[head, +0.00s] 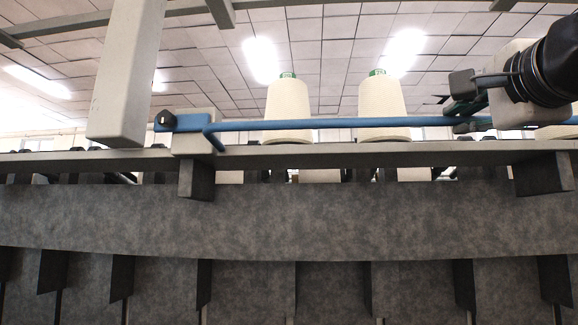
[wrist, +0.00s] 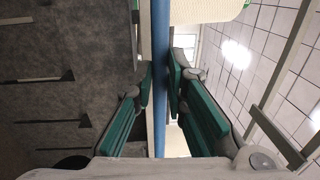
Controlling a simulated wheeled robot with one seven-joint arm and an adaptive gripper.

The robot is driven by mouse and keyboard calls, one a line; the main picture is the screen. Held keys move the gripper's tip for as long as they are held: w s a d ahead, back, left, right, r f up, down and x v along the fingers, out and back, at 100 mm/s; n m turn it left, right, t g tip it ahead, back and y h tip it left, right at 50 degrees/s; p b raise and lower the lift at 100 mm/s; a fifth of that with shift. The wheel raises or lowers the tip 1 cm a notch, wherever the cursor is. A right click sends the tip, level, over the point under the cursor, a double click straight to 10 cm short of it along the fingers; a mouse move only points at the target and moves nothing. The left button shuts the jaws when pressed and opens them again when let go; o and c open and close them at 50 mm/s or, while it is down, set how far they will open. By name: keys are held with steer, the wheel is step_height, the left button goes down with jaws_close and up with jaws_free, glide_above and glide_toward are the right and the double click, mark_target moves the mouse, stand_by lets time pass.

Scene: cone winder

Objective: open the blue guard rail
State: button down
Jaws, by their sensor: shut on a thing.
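The blue guard rail (head: 300,124) is a thin bar running level across the front of the cone shelf. Its left end has a bent leg and a black knob at a pale mounting block. My gripper (head: 460,113) is at the rail's right part, with its green-padded fingers around the bar. In the wrist view the rail (wrist: 160,40) passes between the two fingers of my gripper (wrist: 159,82), which are shut on it.
Two cream yarn cones, a left one (head: 288,108) and a right one (head: 383,107), stand behind the rail on the grey shelf (head: 300,156). A pale post (head: 127,75) hangs at the left. Dark brackets (head: 196,180) jut below the shelf.

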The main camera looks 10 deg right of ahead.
steer(key=c, duration=1.6)
jaws_free()
steer(key=v, duration=1.2)
steer(key=shift+w+a+f, duration=0.1)
